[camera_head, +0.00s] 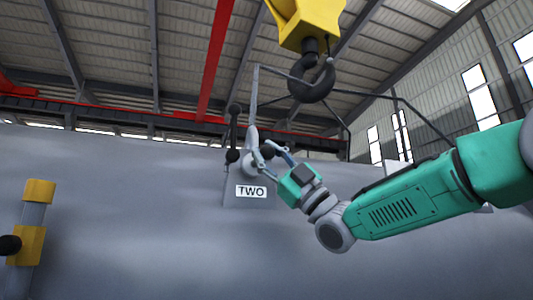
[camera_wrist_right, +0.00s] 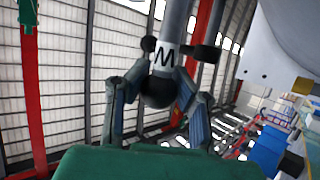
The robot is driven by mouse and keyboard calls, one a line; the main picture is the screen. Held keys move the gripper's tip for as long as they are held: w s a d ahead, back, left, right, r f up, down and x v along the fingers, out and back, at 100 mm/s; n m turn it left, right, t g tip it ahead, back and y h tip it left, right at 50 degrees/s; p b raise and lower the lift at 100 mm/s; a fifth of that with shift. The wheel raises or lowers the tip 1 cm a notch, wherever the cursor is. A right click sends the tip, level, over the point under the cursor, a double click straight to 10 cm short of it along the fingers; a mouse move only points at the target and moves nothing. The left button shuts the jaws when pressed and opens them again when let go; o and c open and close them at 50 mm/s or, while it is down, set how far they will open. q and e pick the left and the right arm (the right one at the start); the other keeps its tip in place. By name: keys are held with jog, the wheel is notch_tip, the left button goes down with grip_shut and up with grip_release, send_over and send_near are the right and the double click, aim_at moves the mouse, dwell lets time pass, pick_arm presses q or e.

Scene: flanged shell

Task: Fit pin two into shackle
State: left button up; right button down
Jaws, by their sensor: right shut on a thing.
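My right gripper (camera_head: 268,153) is at the grey lug plate (camera_head: 236,195) labelled TWO in the head view. In the right wrist view its fingers (camera_wrist_right: 158,82) are closed around the dark knob end of the pin (camera_wrist_right: 157,93). A white label with a partly seen letter shows just beyond the knob. A dark shackle (camera_head: 233,125) stands upright at the lug, left of the gripper. A dark crossbar shows beyond the label in the wrist view. I cannot tell whether the pin passes through the shackle. My left gripper is in neither view.
A yellow hoist block (camera_head: 306,22) with a dark hook (camera_head: 312,82) hangs above, and sling legs spread from it. The large grey shell (camera_head: 120,220) fills the lower head view. A yellow-and-grey post (camera_head: 31,225) stands at the left.

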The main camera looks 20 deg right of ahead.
jog(key=shift+w, duration=0.25)
jog(key=shift+w+p, duration=0.35)
jog(key=shift+w, duration=0.15)
jog(key=shift+w, duration=0.15)
jog(key=shift+w+p, duration=0.45)
jog(key=shift+p, duration=0.05)
jog(key=shift+w+a+p, duration=0.1)
jog(key=shift+w+p, duration=1.25)
jog(key=shift+w, duration=0.4)
jog(key=c, duration=1.3)
grip_release()
